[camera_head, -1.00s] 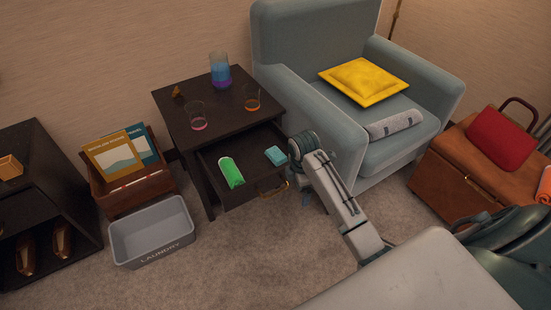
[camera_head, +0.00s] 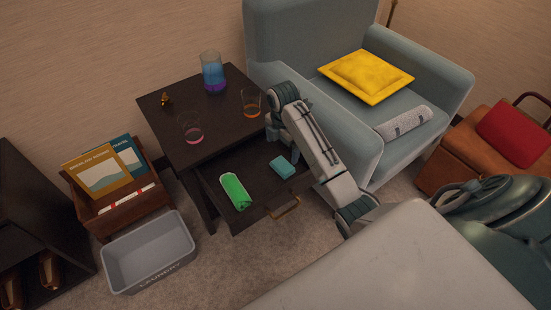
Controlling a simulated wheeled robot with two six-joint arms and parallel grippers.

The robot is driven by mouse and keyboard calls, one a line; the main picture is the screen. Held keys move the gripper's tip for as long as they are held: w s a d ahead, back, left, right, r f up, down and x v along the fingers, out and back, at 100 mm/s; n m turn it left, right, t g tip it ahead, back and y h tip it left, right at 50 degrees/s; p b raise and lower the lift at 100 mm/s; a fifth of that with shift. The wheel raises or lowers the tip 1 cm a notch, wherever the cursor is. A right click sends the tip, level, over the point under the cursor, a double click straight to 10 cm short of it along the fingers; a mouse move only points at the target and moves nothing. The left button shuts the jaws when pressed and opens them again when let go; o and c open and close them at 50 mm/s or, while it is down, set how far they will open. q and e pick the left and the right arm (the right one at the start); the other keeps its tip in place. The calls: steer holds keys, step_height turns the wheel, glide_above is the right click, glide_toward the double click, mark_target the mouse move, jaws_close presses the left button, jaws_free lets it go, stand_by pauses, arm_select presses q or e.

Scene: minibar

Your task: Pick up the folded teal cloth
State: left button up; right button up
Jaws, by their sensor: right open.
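The folded teal cloth (camera_head: 283,168) is a small block lying in the open drawer (camera_head: 262,190) of the dark side table, toward the drawer's right side. A green rolled item with a white end (camera_head: 235,191) lies in the same drawer to its left. My right gripper (camera_head: 283,143) is open just above and behind the cloth, partly hidden by my own wrist and forearm. I cannot tell whether a finger touches the cloth. My left gripper is not in view.
On the side table (camera_head: 225,125) stand a blue-purple carafe (camera_head: 213,75), a glass with pink liquid (camera_head: 192,130) and a glass with orange liquid (camera_head: 251,104). A blue armchair (camera_head: 345,135) stands close on the right. A grey laundry bin (camera_head: 150,256) is on the floor at left.

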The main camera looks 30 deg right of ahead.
mark_target(281, 166)
step_height(281, 166, down, 4)
steer(key=shift+s+r+b, duration=0.15)
steer(key=shift+b, duration=0.2)
steer(key=f, duration=0.2)
steer(key=f+b, duration=0.1)
steer(key=f, duration=0.3)
steer(key=shift+w+d+f, duration=0.1)
steer(key=shift+w+f, duration=0.15)
steer(key=shift+w, duration=0.15)
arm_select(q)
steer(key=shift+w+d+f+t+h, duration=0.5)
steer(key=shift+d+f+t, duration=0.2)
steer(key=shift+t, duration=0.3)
arm_select(e)
steer(key=c, duration=1)
